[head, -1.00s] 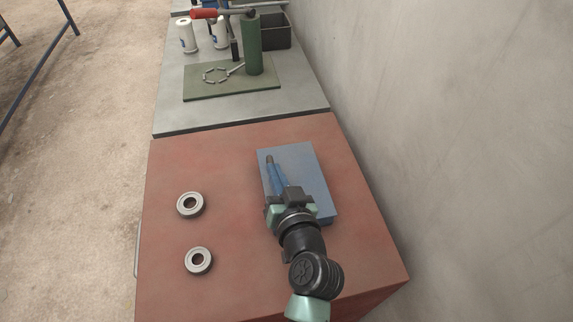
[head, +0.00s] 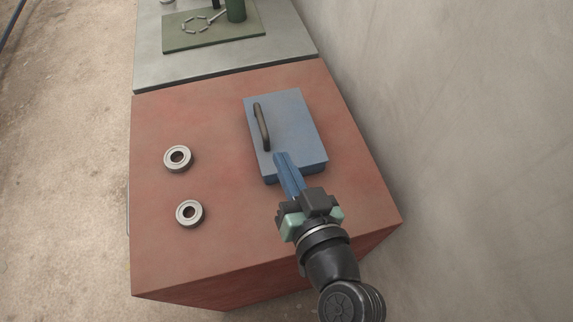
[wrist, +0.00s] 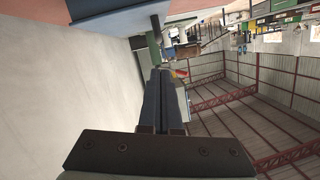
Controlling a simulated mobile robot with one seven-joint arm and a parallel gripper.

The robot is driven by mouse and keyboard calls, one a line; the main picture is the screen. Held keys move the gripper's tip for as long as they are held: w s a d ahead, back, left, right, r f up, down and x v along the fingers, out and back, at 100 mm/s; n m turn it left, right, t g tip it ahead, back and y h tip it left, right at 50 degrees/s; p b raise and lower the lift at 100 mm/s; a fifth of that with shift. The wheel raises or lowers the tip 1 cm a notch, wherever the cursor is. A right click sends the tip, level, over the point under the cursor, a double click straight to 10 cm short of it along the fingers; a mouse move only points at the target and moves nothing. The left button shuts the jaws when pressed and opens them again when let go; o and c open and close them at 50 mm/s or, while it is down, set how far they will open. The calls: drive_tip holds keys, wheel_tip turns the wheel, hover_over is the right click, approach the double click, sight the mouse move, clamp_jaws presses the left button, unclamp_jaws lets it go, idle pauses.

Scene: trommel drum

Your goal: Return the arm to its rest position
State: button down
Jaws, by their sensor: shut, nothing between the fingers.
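My gripper (head: 279,156) is in the head view, over the near edge of a blue box (head: 297,120) with a dark handle (head: 261,127) along its left side. The blue fingers are together with nothing between them. The fingertips overlap the box's near edge in the picture; I cannot tell the height between them. In the wrist view my gripper (wrist: 157,70) points past the grey wall into the hall, with its fingers closed.
Two metal rings (head: 178,158) (head: 189,213) lie on the red bench top (head: 215,120) left of the box. A grey bench (head: 220,66) with a green plate (head: 240,38) stands beyond. A bare wall (head: 430,110) runs along the right.

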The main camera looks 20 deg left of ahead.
drive_tip(key=w+d+r+t+h+p, duration=0.2)
drive_tip(key=w+r+t, duration=0.15)
drive_tip(key=r, duration=0.95)
drive_tip(key=w+d+r+t+h+p, duration=0.1)
drive_tip(key=w+d+r+t+h, duration=0.3)
drive_tip(key=r, duration=0.9)
drive_tip(key=s+d+r+m+t+h+p, duration=0.1)
drive_tip(key=s+r+m+t, duration=0.1)
drive_tip(key=r, duration=1.1)
drive_tip(key=s+d+r+m+t+h+p, duration=0.1)
drive_tip(key=s+r+t, duration=0.4)
drive_tip(key=r, duration=0.8)
drive_tip(key=shift+s+d+r+m+t+h+p, duration=0.15)
drive_tip(key=shift+d+r+m+t+h+p, duration=0.25)
drive_tip(key=shift+d+m+h, duration=0.25)
drive_tip(key=shift+a, duration=0.1)
